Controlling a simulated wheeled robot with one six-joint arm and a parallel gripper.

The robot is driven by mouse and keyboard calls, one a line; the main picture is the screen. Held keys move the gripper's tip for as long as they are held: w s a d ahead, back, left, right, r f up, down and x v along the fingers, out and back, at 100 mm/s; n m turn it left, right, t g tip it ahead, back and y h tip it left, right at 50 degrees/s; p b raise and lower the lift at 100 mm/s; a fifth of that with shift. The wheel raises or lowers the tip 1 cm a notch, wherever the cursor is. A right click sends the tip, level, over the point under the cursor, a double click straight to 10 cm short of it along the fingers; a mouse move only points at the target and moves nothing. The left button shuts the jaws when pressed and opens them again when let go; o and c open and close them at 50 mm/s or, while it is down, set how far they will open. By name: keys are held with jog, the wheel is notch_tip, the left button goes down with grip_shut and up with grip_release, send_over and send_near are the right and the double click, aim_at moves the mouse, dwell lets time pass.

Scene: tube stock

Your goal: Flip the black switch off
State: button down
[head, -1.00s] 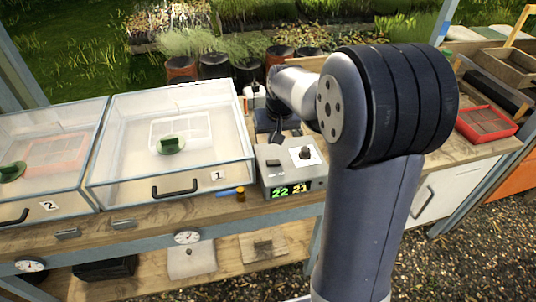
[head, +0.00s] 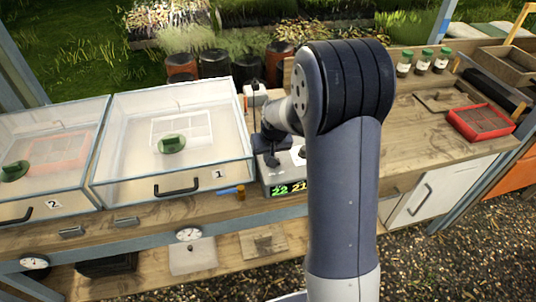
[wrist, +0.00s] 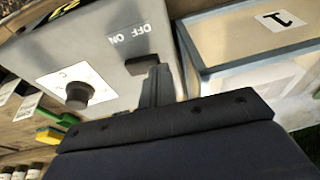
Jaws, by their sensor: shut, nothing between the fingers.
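The black switch (wrist: 141,64) is a small dark rocker on a grey control box (wrist: 95,35), beside an upside-down "ON OFF" label. My gripper (wrist: 157,72) is shut and empty, its fingertips right at the switch's edge; I cannot tell whether they touch it. In the head view the control box (head: 275,187) stands on the bench with a lit "22 21" display. My gripper (head: 271,162) is over its left part there and hides the switch. I cannot tell which way the switch is set.
A black knob (wrist: 78,95) on a white plate is on the same box. Clear lidded case 1 (head: 235,145) stands just left of the box, case 2 (head: 85,160) farther left. A blue tool (head: 229,190) lies in front.

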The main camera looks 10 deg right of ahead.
jog(key=shift+a+f+b, duration=0.2)
jog(key=shift+f+b, duration=0.2)
jog(key=shift+b, duration=0.15)
jog(key=shift+d+r, duration=0.1)
jog(key=shift+d+r, duration=0.25)
jog(key=shift+d, duration=0.4)
jog(key=shift+r, duration=0.1)
jog(key=shift+r+p, duration=0.35)
jog(key=shift+p, duration=0.05)
jog(key=r+p, duration=0.1)
jog(key=r, duration=0.1)
jog(key=r+p, duration=0.1)
jog(key=r, duration=0.1)
jog(key=shift+a, duration=0.4)
notch_tip(320, 180, up, 8)
jog(key=s+a+b, duration=0.2)
jog(key=shift+s+a+r, duration=0.15)
jog(key=shift+s+r, duration=0.05)
jog(key=shift+s, duration=0.2)
